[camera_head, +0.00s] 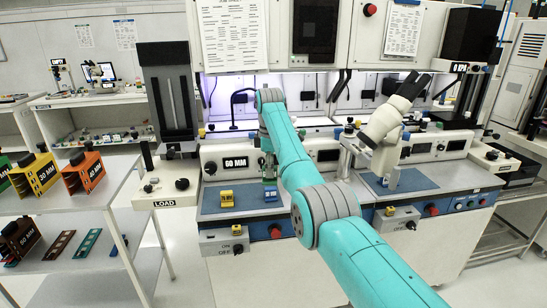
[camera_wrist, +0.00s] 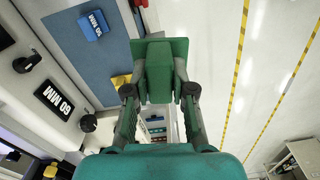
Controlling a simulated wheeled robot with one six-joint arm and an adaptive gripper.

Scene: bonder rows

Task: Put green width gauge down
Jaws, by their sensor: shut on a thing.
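The green width gauge (camera_wrist: 165,72) is between the fingers of my gripper (camera_wrist: 160,90) in the wrist view, held up in the air. Below and left of it in that view is the blue mat (camera_wrist: 72,50) on the bench. A blue 50 MM gauge (camera_wrist: 93,25) and a yellow gauge (camera_wrist: 121,81) stand on the mat, apart from the held gauge. In the head view, my gripper (camera_head: 268,166) is above the mat (camera_head: 246,205), partly behind my arm.
The bonder panel with its 60 MM display (camera_head: 235,162) rises behind the mat. A microscope (camera_head: 388,125) stands to the right. The left shelf (camera_head: 115,195) carries several coloured gauges, including an orange 40 MM one (camera_head: 84,172). Open floor lies in front of the bench.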

